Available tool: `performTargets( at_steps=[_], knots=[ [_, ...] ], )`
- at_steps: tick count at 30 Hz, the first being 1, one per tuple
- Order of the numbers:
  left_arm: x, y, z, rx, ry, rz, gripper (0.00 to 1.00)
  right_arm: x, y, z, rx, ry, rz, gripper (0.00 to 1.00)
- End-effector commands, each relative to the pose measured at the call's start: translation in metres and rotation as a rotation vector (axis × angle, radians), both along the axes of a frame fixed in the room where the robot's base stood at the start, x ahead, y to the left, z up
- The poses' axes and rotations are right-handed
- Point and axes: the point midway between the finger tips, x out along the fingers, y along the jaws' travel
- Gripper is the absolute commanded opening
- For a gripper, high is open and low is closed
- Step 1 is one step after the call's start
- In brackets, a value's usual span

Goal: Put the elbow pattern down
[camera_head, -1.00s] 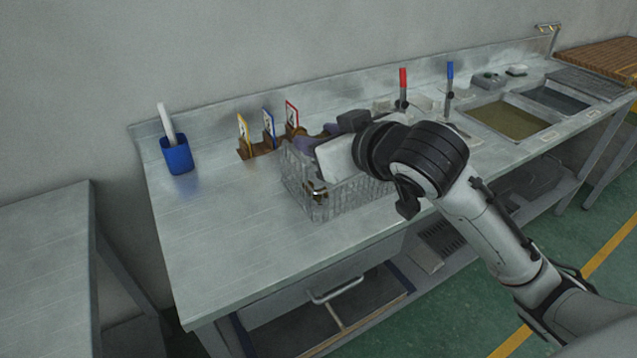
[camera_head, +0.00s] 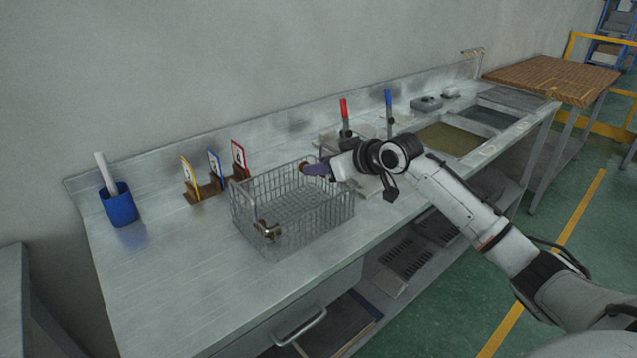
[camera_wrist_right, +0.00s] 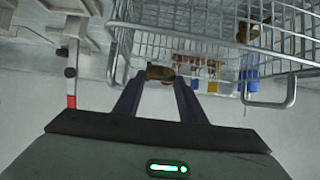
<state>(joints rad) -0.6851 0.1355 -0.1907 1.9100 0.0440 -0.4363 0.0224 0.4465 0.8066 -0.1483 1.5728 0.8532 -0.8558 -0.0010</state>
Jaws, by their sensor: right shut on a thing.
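My right gripper (camera_head: 308,168) is shut on a small brass-brown piece (camera_head: 303,167), which I take to be the elbow pattern; its exact shape is hard to make out. In the right wrist view the piece (camera_wrist_right: 160,73) sits between the two fingertips (camera_wrist_right: 160,90). The gripper is by the far right corner of the wire basket (camera_head: 340,212), at about rim height in the picture. Another brass piece (camera_head: 268,230) is in the basket's near left corner. It also shows in the right wrist view (camera_wrist_right: 250,28). My left gripper is not in view.
Three cards, yellow (camera_head: 190,173), blue (camera_head: 216,168) and red (camera_head: 239,158), stand in brown holders behind the basket. A blue cup (camera_head: 120,208) stands left. Red (camera_head: 345,112) and blue (camera_head: 389,105) topped posts stand behind my arm. The bench (camera_head: 170,270) left of the basket is clear.

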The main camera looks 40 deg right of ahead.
Motion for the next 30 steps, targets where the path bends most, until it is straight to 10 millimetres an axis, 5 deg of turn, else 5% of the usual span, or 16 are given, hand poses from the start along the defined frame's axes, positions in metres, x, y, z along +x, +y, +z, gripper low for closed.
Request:
performTargets(
  at_steps=[9,30],
  knots=[
    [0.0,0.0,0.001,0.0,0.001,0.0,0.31,-0.001,0.001,-0.037,0.001,0.001,0.0,0.16],
    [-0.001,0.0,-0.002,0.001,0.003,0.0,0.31,0.0,0.001,-0.051,0.0,-0.001,0.0,0.16]
  ],
)
